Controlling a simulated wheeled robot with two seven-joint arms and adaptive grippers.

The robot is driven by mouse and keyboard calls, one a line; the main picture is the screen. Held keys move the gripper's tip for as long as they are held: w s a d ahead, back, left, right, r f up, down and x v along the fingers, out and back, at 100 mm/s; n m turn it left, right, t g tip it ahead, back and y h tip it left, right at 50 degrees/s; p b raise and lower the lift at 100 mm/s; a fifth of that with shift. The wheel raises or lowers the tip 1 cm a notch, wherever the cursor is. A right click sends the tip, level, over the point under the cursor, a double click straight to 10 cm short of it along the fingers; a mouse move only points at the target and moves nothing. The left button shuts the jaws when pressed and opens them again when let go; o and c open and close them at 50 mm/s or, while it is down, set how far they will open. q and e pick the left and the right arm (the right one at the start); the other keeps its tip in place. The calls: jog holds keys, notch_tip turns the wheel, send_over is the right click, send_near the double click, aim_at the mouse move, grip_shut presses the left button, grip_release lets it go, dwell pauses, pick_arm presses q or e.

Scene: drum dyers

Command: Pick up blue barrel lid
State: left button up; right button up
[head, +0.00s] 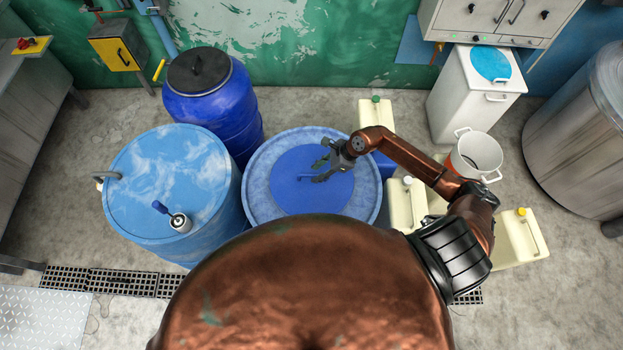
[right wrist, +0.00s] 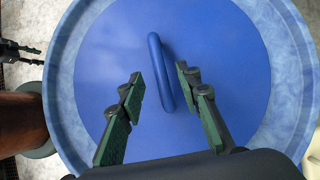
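The blue barrel lid (head: 296,196) is a round, smooth disc lying on top of the pale blue barrel (head: 259,205) in the middle of the head view. In the right wrist view the lid (right wrist: 105,60) fills most of the picture, with its upright bar handle (right wrist: 156,60) near the centre. My right gripper (head: 318,170) is over the lid. In the right wrist view its fingers (right wrist: 159,72) are apart, one on each side of the handle, with visible gaps. My left gripper (right wrist: 25,54) shows small at the left edge there, its dark fingers apart and empty.
A dark blue barrel (head: 215,115) is behind. Cream canisters (head: 519,240) and a white bucket (head: 476,155) stand right. Bare floor (head: 90,120) shows at left.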

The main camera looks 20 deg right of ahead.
aim_at(312, 175)
jog(key=shift+p+x, duration=0.5)
jog(key=shift+x, duration=1.4)
jog(key=shift+w, duration=0.1)
jog(key=shift+r, duration=0.1)
jog(key=shift+c, duration=0.3)
grip_shut()
